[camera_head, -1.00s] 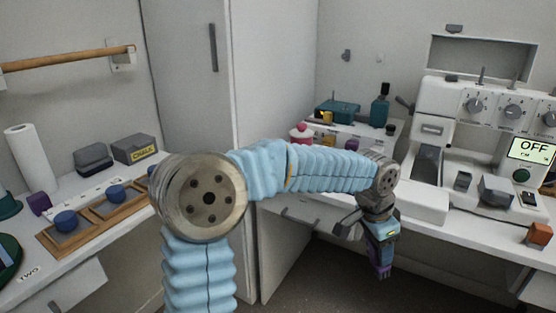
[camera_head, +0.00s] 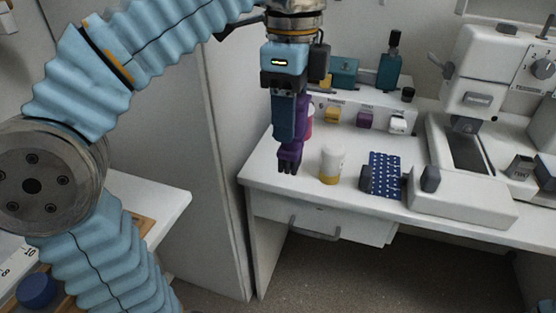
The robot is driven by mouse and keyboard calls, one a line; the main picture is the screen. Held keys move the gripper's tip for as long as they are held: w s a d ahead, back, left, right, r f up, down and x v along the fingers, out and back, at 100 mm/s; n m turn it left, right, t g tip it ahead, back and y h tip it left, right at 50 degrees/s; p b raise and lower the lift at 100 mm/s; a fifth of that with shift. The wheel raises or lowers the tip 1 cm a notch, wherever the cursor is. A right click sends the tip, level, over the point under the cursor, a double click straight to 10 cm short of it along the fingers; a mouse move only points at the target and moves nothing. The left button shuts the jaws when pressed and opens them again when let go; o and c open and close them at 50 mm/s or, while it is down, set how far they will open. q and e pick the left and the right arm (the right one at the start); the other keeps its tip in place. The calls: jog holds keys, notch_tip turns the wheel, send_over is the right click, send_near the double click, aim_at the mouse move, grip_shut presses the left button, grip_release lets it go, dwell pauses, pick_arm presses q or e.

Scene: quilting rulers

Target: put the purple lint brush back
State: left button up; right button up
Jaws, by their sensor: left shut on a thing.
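My left gripper (camera_head: 287,128) hangs pointing down in the upper middle of the view, shut on the purple lint brush (camera_head: 293,152). The brush points down, in front of the left end of the white sewing table, with its lower end appearing above the tabletop. A blue finger hides part of it. Behind, a white rack (camera_head: 349,104) has labelled places with a yellow item (camera_head: 333,113), a purple item (camera_head: 366,118) and a white item (camera_head: 398,121). The left part of the rack is hidden by my gripper. My right gripper is not in view.
A white and yellow container (camera_head: 332,165) and a blue patterned piece (camera_head: 384,172) with dark blocks stand on the table (camera_head: 290,184). A sewing machine (camera_head: 482,75) is at the right. Teal containers (camera_head: 345,73) stand behind the rack. A drawer (camera_head: 330,219) sits under the tabletop.

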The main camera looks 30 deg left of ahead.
pick_arm(q)
jog(key=shift+d, duration=0.1)
jog(key=w+a+f, duration=0.7)
jog(key=w+f, duration=0.5)
jog(key=shift+a+f, duration=0.15)
jog(key=shift+f, duration=0.2)
jog(key=shift+f, duration=0.15)
jog(key=o, duration=1.2)
